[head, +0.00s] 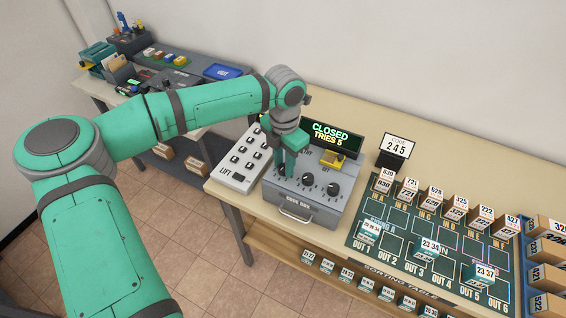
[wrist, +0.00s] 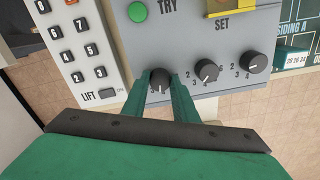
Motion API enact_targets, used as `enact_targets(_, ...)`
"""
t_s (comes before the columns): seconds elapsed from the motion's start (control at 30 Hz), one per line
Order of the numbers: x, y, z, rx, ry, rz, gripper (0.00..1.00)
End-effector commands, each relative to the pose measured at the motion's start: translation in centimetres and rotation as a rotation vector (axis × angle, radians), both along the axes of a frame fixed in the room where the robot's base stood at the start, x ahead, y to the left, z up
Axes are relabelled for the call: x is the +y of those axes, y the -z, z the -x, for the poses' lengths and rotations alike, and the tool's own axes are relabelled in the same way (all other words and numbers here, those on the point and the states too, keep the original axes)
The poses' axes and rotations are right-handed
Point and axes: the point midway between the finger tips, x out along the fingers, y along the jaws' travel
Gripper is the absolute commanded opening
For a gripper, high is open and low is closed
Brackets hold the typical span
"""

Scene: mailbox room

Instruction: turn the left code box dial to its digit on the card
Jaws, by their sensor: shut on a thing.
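The grey code box (head: 305,212) stands on the table with a row of three black dials on its sloped face. My gripper (wrist: 168,84) is shut on the left dial (wrist: 160,76), one finger on each side of it. In the head view my gripper (head: 289,168) hides most of that dial. The middle dial (wrist: 207,70) and right dial (wrist: 256,63) are free. The left dial's digits are mostly covered. The display (head: 332,138) reads "CLOSED TRIES 5".
A keypad marked LIFT (head: 238,168) stands close to the left of the code box. A green TRY button (wrist: 137,12) and a yellow SET part (head: 333,160) sit above the dials. A sorting mat (head: 398,222) with small boxes lies to the right.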

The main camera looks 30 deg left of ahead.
Motion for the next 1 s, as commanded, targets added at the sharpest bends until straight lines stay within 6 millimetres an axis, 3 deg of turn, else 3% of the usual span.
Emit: enact_targets(1.0,0.35,0.01,0.25,0.003,0.943,-0.001,0.04)
